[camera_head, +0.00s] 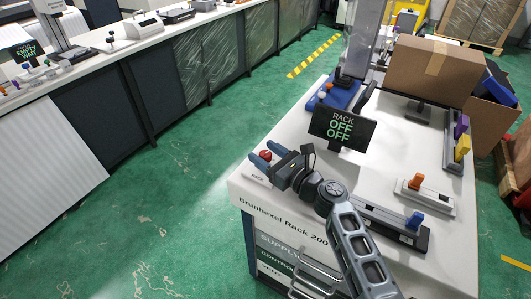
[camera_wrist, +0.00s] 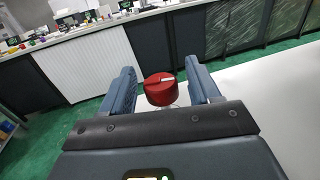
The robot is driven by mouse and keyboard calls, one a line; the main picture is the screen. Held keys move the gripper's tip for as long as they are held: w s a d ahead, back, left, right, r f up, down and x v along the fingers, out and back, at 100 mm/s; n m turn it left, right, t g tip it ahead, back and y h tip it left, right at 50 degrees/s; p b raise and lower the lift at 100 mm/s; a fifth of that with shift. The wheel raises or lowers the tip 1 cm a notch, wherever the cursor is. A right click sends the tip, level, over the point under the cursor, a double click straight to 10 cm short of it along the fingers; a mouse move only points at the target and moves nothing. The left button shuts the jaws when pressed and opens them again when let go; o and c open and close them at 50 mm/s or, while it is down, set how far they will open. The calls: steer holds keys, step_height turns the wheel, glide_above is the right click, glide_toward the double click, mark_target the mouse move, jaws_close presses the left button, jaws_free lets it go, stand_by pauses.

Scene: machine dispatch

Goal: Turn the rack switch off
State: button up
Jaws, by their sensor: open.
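The rack switch is a red round knob with a pale pointer mark on top. In the wrist view the red knob (camera_wrist: 160,89) sits between and just beyond my two open fingers, with nothing gripped. In the head view the red knob (camera_head: 265,155) shows at the left front corner of the white rack bench (camera_head: 290,125), beside my fingers. My gripper (camera_head: 266,160) is open around or just short of the knob; contact cannot be told. It also shows in the wrist view (camera_wrist: 164,85). A small dark display (camera_head: 341,127) reads "RACK OFF OFF".
A cardboard box (camera_head: 432,70) stands at the back. Green floor (camera_head: 170,190) is clear to the left, before another counter (camera_head: 150,50).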

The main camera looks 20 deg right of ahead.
steer(key=v, duration=0.7)
steer(key=shift+s+b, duration=0.2)
steer(key=shift+b, duration=0.15)
steer(key=shift+f, duration=0.1)
